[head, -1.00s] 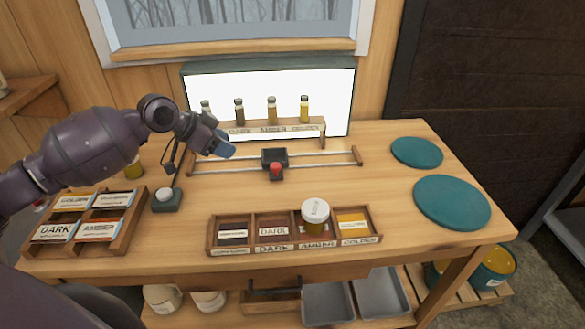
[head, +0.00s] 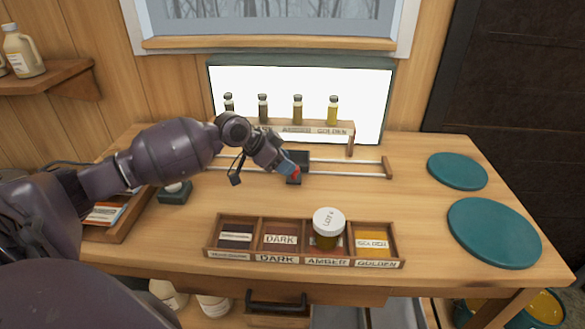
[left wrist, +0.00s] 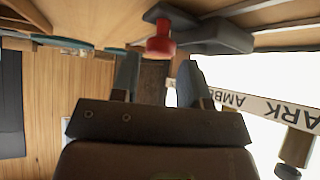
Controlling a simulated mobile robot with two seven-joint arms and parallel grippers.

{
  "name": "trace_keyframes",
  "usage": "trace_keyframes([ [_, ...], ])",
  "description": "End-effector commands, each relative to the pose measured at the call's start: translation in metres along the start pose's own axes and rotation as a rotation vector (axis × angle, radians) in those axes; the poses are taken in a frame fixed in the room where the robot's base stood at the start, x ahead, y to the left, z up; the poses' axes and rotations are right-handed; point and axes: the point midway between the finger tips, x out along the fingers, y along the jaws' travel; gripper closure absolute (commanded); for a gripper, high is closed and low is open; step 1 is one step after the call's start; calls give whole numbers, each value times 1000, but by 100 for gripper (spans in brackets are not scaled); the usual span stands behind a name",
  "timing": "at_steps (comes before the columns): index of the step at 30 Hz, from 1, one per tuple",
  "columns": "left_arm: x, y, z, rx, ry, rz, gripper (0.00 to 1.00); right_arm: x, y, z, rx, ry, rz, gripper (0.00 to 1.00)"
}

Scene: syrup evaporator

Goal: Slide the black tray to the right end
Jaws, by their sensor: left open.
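The black tray (head: 298,158) sits on two pale rails (head: 345,168) near the middle of their length, with a red knob (head: 296,172) at its front. My left gripper (head: 290,170) is at the knob from the left and hides part of the tray. In the left wrist view the gripper (left wrist: 158,78) has its fingers apart and empty. There the red knob (left wrist: 160,42) and the dark tray (left wrist: 210,36) lie just beyond the fingertips. Whether the fingers touch the knob cannot be told. My right gripper is not in view.
The rails end at a wooden block (head: 388,168) on the right, with clear rail before it. Behind is a rack of sample bottles (head: 298,110) before a light panel. A compartment box with a white-lidded jar (head: 328,228) stands in front. Teal discs (head: 457,171) lie right.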

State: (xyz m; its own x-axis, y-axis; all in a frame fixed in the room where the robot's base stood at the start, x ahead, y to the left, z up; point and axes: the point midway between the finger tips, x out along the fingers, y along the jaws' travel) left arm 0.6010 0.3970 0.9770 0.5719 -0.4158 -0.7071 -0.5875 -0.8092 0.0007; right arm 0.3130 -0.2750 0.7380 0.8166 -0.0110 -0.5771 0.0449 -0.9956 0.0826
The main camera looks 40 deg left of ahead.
Motion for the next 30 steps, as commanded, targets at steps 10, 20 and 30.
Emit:
trace_keyframes([
  [10,28,0,0,1,0,-1,59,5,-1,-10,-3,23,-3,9],
  [20,29,0,0,1,0,-1,66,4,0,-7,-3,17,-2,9],
  [30,29,0,0,1,0,-1,100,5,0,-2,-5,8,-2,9],
])
